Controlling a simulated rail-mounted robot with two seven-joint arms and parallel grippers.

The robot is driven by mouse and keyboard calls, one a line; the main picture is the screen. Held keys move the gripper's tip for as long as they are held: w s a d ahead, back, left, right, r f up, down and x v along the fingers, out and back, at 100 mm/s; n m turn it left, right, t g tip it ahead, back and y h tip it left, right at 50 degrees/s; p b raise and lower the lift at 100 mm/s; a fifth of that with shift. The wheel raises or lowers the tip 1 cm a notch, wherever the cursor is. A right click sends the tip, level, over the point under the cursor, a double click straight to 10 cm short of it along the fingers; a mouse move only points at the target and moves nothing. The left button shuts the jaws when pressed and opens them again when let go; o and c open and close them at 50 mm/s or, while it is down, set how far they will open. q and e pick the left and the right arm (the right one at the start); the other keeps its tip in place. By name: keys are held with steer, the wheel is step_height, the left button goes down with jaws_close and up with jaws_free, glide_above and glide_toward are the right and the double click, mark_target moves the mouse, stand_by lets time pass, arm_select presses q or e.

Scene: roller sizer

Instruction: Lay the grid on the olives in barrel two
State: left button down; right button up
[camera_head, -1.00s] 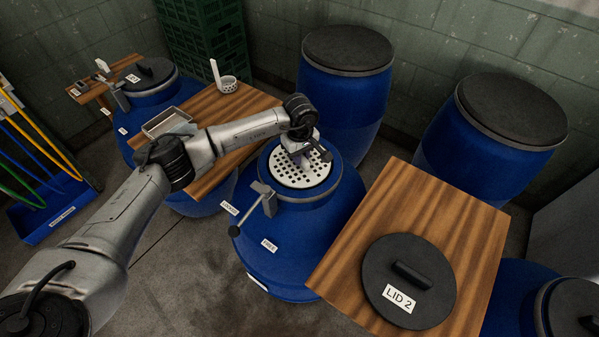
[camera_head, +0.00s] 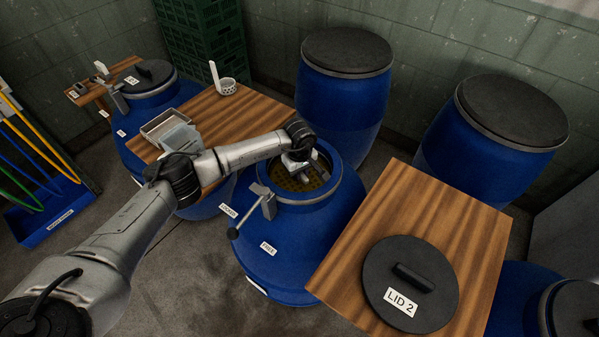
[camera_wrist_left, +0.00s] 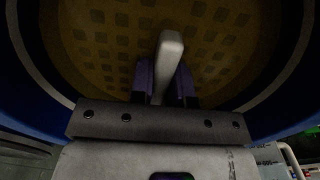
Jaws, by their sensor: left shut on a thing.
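The grid (camera_head: 289,184) is inside the open blue barrel (camera_head: 290,235), below its rim, and looks yellowish brown with darker holes. It also shows in the left wrist view (camera_wrist_left: 100,45), filling the barrel's mouth. My left gripper (camera_head: 306,180) reaches down into the mouth and covers part of the grid. In the left wrist view, its fingers (camera_wrist_left: 165,80) are shut on a pale upright handle (camera_wrist_left: 171,45) over the grid. I cannot see any olives clearly, nor whether the grid rests on them. My right gripper is out of view.
A black lid marked LID 2 (camera_head: 410,265) lies on a wooden board (camera_head: 440,210) at right. A clamp with a lever (camera_head: 262,198) stands on the barrel's front rim. Another board at left holds a metal tray (camera_head: 165,122) and a white ladle (camera_head: 226,85). Closed barrels stand behind.

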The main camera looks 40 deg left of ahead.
arm_select(q)
steer(key=c, duration=1.1)
jaws_free()
steer(key=shift+r+p, duration=0.25)
steer(key=shift+p, duration=0.05)
step_height(320, 180, up, 12)
steer(key=p, duration=0.1)
steer(key=shift+f, duration=0.15)
